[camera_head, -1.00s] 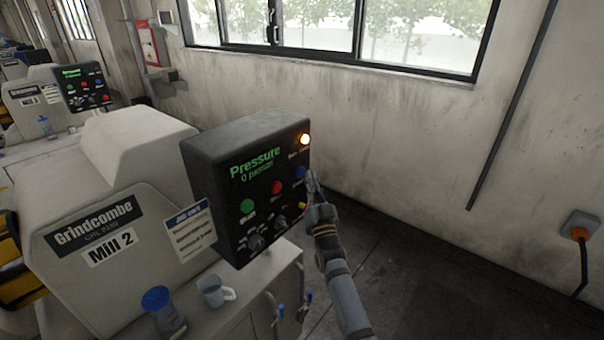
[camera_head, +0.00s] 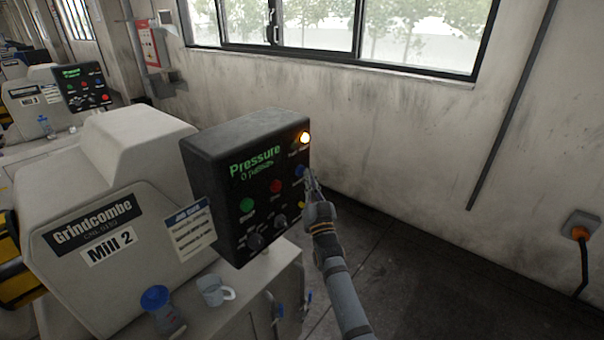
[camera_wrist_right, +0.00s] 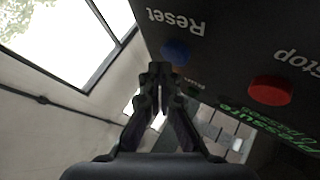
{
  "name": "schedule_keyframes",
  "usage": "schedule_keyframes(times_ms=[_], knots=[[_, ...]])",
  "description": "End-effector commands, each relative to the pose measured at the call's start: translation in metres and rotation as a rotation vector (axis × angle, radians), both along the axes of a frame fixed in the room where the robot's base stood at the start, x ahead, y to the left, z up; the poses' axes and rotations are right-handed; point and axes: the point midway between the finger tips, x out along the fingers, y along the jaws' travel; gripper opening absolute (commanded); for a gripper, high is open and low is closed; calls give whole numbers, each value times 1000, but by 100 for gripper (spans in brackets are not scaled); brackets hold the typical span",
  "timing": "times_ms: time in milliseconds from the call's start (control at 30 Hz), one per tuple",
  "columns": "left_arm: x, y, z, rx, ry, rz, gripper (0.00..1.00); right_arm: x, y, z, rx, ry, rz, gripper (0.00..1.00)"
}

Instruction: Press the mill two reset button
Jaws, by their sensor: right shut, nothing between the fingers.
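The Mill 2 machine (camera_head: 105,225) stands at the left, with a dark control box (camera_head: 215,160) on its right side. In the right wrist view the blue button (camera_wrist_right: 175,51) sits under the word "Reset". My right gripper (camera_head: 311,180) is shut and empty, its tips close to the blue button. In the right wrist view the shut fingertips (camera_wrist_right: 160,70) overlap the button's lower edge; I cannot tell whether they touch. My left gripper is not in view.
A red stop button (camera_head: 276,186), a green button (camera_head: 246,204) and dark knobs (camera_head: 255,242) share the panel. A mug (camera_head: 213,290) and a blue-topped bottle (camera_head: 160,308) stand on the ledge below. The floor (camera_head: 420,280) to the right is clear.

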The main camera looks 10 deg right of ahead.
Motion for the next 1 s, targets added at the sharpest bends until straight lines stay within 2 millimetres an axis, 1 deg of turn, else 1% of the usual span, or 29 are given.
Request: schedule_keyframes(times_ms=[33,367,1000], knots=[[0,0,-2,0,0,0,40,1,1,-1,0,-1,0,0],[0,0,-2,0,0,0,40,2,1,1,0,-1,0,0],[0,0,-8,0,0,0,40,7,6,0,1,-1,0,0]])
